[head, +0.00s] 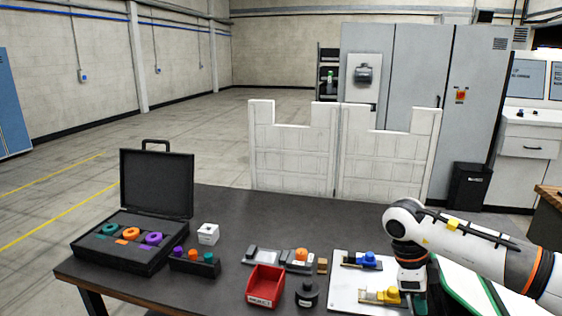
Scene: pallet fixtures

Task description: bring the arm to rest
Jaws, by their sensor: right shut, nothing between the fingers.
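My right arm comes in from the right and bends down over the right part of the dark table (220,205). My right gripper (413,303) is at its lower end, shut and empty, beside the right edge of a white plate (342,294). A yellow fixture (381,296) on that plate is just left of the gripper; whether they touch I cannot tell. A blue fixture (364,260) sits further back on the plate. The fingertips are small and partly cut off by the bottom edge. My left gripper is out of view.
An open black case (157,183) with colored rings stands at the left. Near it are a small rack (195,267) and a white cube (208,233). A red bin (265,286) and a black knobbed part (307,295) stand mid-front. White panels (295,150) rise behind the table.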

